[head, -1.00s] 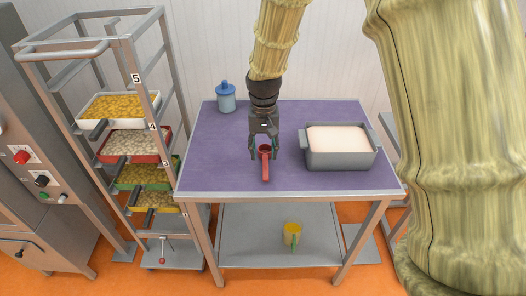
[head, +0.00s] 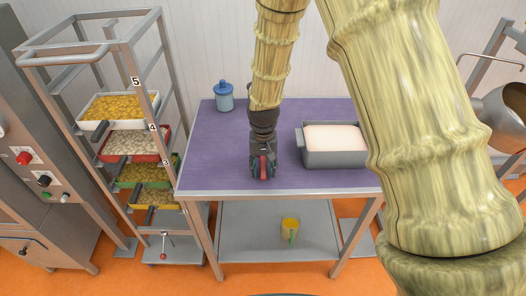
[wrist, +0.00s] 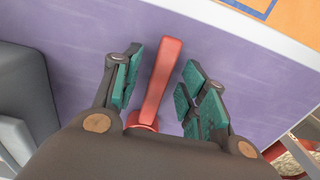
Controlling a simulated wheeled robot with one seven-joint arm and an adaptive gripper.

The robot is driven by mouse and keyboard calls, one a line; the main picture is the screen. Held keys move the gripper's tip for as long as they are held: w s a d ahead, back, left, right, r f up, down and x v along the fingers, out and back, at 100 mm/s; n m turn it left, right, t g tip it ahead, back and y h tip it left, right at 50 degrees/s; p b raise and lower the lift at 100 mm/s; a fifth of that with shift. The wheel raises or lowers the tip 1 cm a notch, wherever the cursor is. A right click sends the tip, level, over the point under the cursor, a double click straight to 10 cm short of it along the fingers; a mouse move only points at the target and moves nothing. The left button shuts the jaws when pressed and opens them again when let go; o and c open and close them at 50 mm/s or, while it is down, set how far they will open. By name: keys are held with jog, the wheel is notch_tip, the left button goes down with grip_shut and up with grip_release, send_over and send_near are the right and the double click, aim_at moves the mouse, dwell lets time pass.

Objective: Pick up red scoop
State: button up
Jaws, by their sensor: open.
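The red scoop (wrist: 160,80) lies on the purple table top (head: 215,150). In the wrist view its handle runs between my gripper's two green-padded fingers, and its cup end is mostly hidden under the gripper body. My gripper (wrist: 158,92) is open, with a gap showing on both sides of the handle. In the head view my gripper (head: 263,172) is low over the scoop near the table's front edge and hides most of it.
A grey bin of white material (head: 335,160) stands right of my gripper. A blue jar (head: 224,96) is at the back left. A rack with several trays (head: 140,140) stands left of the table. A yellow cup (head: 290,226) sits on the lower shelf.

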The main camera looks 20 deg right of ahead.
jog(key=shift+f, duration=0.45)
jog(key=shift+c, duration=0.2)
grip_shut()
jog(key=shift+r, duration=0.2)
jog(key=shift+r+b, duration=0.65)
jog(key=shift+r, duration=0.25)
jog(key=shift+s+d+r+b, duration=0.2)
jog(key=shift+s+r+b, duration=0.25)
jog(key=shift+r, duration=0.15)
jog(key=s+d+r+b, duration=0.1)
jog(key=s+d+b, duration=0.3)
jog(key=s, duration=0.9)
jog(key=shift+s+d+r, duration=0.3)
jog(key=shift+d+r, duration=0.05)
jog(key=shift+d, duration=0.85)
